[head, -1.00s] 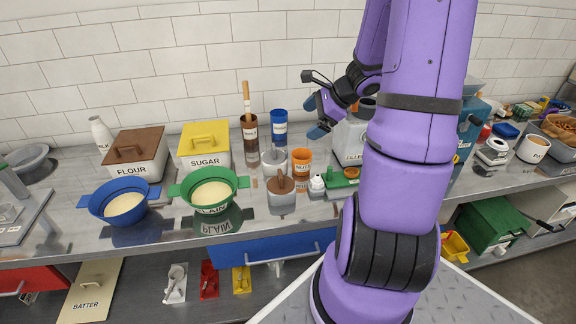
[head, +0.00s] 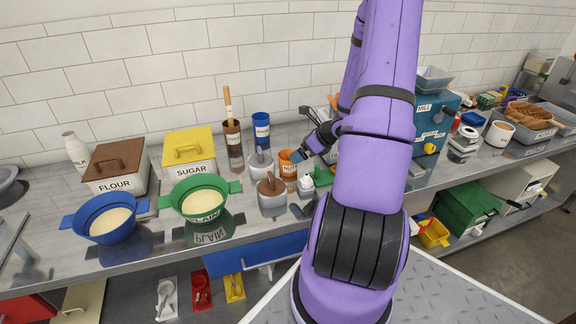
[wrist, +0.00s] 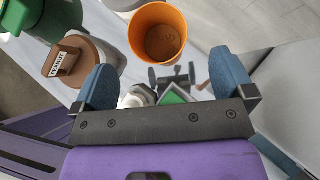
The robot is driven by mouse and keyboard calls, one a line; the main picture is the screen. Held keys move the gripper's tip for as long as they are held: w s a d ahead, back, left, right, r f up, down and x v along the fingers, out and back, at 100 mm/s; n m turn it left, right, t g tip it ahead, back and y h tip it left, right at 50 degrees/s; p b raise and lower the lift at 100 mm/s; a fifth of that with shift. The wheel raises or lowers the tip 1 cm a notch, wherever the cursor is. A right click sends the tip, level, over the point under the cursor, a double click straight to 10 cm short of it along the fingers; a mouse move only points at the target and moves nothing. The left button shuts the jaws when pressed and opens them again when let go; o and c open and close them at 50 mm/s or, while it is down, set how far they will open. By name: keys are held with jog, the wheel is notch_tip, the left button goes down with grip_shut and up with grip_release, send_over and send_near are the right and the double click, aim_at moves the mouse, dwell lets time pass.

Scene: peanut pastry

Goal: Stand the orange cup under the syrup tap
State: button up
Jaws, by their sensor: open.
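The orange cup (head: 288,165) stands upright on the steel counter, with a label on its side. In the wrist view the cup (wrist: 157,38) shows its open rim, ahead of and between the two blue fingertips. My gripper (head: 301,155) is close to the cup's right side in the head view. In the wrist view my gripper (wrist: 166,80) has its fingers wide apart and nothing between them; the cup appears just beyond the tips. I cannot make out a syrup tap; my arm hides part of the counter there.
A lidded peanut jar (head: 271,196), a grey cup (head: 261,163), a blue cup (head: 261,127) and a small white bottle (head: 306,184) crowd the orange cup. A green pad (head: 323,177) lies to its right. The blue mill (head: 430,125) stands further right.

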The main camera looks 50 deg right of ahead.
jog(key=shift+x, duration=2.65)
jog(key=shift+w+a+r, duration=0.1)
jog(key=shift+a+r, duration=0.05)
jog(key=shift+a, duration=0.05)
jog(key=shift+c, duration=0.5)
jog(key=c, duration=0.9)
jog(key=shift+r, duration=0.2)
notch_tip(320, 180, up, 10)
jog(key=shift+f, duration=0.15)
